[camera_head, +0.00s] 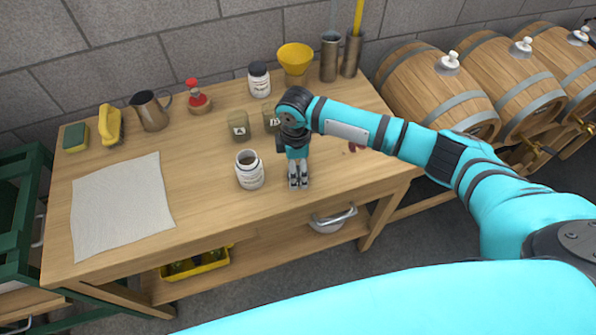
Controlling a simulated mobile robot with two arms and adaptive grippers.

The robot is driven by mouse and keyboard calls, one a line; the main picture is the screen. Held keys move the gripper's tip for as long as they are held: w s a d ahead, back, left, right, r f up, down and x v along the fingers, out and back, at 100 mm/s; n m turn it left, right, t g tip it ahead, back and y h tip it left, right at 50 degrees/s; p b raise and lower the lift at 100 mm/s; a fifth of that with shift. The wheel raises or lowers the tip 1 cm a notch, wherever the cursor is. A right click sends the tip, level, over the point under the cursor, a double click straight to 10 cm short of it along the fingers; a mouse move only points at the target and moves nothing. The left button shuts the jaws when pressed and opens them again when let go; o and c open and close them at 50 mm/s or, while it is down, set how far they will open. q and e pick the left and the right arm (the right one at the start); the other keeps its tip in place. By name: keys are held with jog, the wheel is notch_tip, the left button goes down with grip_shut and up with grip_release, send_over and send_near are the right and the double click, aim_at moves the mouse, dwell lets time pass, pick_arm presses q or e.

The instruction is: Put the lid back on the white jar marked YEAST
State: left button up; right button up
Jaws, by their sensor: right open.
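An open white jar (250,172) stands upright near the front middle of the wooden table, with brown contents showing in its mouth. Its label is too small to read for certain. My right gripper (299,182) points down just right of this jar, open, with its fingertips close to the tabletop. Nothing shows between the fingers. I see no loose lid; my right arm and gripper hide part of the table. A second white jar (259,82) with a black lid on it stands at the back. My left gripper is out of view.
Two small labelled jars (238,126) stand behind the open jar, one partly hidden by my arm. A metal jug (151,111), red-topped item (197,97), yellow funnel (295,62) and metal cylinders (330,57) line the back. A white cloth (122,207) lies left. Barrels (437,90) stand right.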

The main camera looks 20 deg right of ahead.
aim_at(298, 175)
jog(key=shift+f, duration=1.1)
jog(key=c, duration=0.8)
